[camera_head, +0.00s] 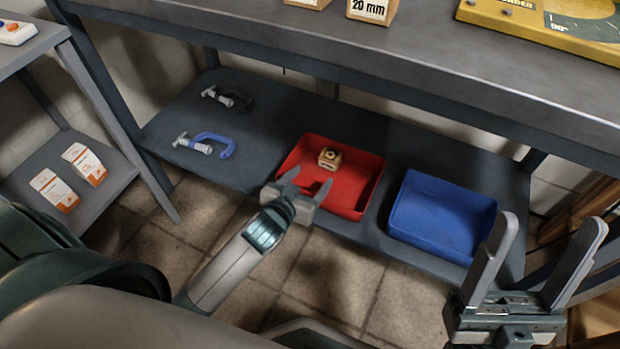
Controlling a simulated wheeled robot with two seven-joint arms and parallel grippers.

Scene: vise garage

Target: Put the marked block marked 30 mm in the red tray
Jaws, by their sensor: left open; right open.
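A small wooden block (329,158) with a dark mark on top sits inside the red tray (370,180), on the lower shelf. Its marking is too small to read. My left gripper (309,180) is open and empty at the tray's near left edge, short of the block and apart from it. My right gripper (553,222) is open and empty at the lower right, in front of the shelf. A wooden block marked 20 mm (372,9) stands on the bench top. Another block (308,3) beside it is cut off by the top edge, its label unseen.
A blue tray (441,215) stands right of the red one and looks empty. A blue clamp (215,146) and a dark clamp (228,98) lie on the shelf's left. The bench top (300,42) overhangs the shelf. A side rack with white-orange boxes (84,163) stands at left.

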